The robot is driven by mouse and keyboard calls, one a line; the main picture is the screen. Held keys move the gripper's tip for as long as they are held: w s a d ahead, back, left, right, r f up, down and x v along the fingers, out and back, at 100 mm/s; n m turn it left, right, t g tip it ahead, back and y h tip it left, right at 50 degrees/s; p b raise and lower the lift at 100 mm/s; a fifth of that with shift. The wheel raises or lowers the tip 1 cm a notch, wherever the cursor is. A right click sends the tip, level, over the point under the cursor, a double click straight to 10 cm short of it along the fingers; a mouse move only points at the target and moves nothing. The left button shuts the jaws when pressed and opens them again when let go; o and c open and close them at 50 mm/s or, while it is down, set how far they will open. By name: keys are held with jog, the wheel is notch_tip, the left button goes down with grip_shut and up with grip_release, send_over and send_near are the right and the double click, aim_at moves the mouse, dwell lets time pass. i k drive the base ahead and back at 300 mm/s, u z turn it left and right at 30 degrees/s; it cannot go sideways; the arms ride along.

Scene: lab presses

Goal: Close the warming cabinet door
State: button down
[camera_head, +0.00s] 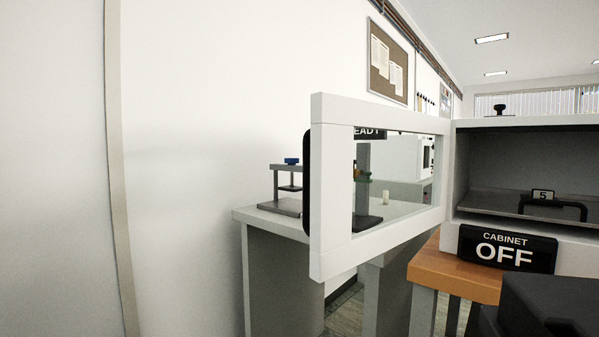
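The warming cabinet (575,121) stands at the right, cut off by the picture edge. Its white-framed door (331,210) is wide open, swung out to the left from the cabinet's left front edge. The door has a clear window, and a black handle (307,178) shows along its free left edge. The grey cabinet inside is exposed, with a shelf or tray, a black handle and a tag marked 5 (542,195). A sign reading CABINET OFF (506,249) is below the opening. My gripper's fingers do not show.
A dark block (545,305), perhaps part of my arm, fills the lower right corner. The cabinet stands on a wooden-topped table (455,275). Behind the door, a grey bench (262,219) holds a small press (289,190) with a blue knob. A white wall is at the left.

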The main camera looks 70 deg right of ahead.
aim_at(328, 145)
jog(key=u, duration=0.05)
jog(key=i, duration=0.35)
jog(key=z, duration=3.8)
